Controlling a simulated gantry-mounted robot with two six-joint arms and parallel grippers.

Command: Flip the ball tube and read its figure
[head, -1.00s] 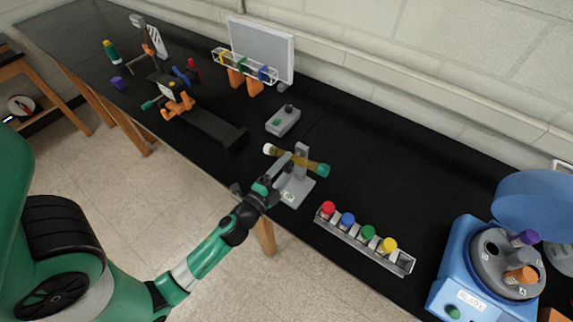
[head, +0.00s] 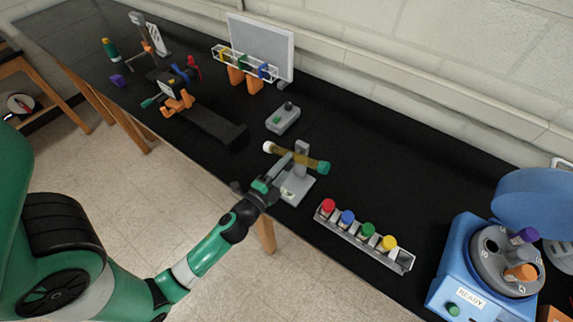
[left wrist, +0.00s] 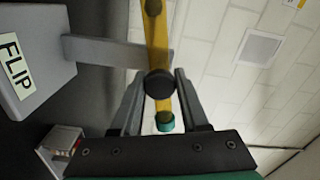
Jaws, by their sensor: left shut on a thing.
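The ball tube (head: 296,158) is a yellow tube with a white end at left and a green end at right. It is mounted across a grey upright stand and tilts down to the right in the head view. The left wrist view shows the yellow tube (left wrist: 157,40) behind a round black knob (left wrist: 159,84). My left gripper (left wrist: 159,77) is shut on that knob, one finger on each side. In the head view the left gripper (head: 276,175) is at the stand's front. A FLIP label (left wrist: 15,66) is on the grey base. I cannot read a figure. My right gripper is not in view.
A rack (head: 362,236) with red, blue, green and yellow caps stands to the right. A blue centrifuge (head: 462,262) with its lid up is at far right. A grey box (head: 283,118) stands behind the tube. Black bench is clear behind the capped rack.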

